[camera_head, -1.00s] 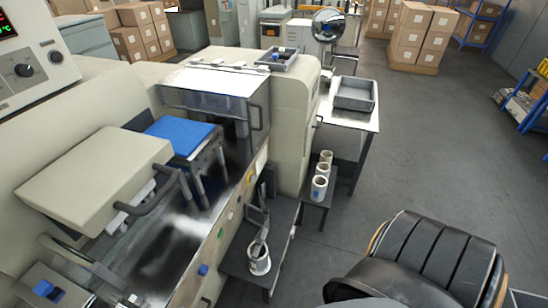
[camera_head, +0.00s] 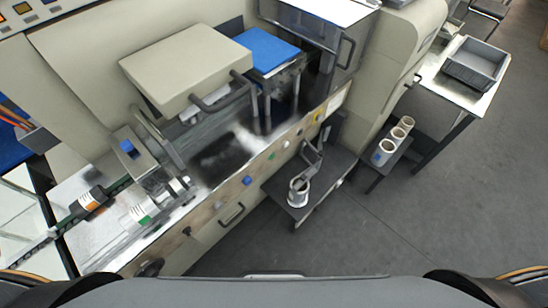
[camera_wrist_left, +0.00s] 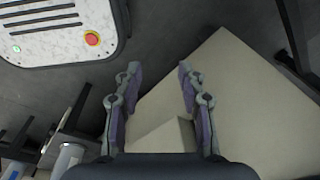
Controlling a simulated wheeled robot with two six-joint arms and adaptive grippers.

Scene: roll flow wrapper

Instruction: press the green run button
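The row of buttons cannot be made out in that view. Neither gripper is visible in the head view.
A dark shelf with a white roll (camera_head: 299,190) juts out below the buttons. Several rolls stand on a small stand (camera_head: 373,171) to the right, beside a table with a grey tray (camera_head: 476,63). The floor (camera_head: 420,220) in front is clear.

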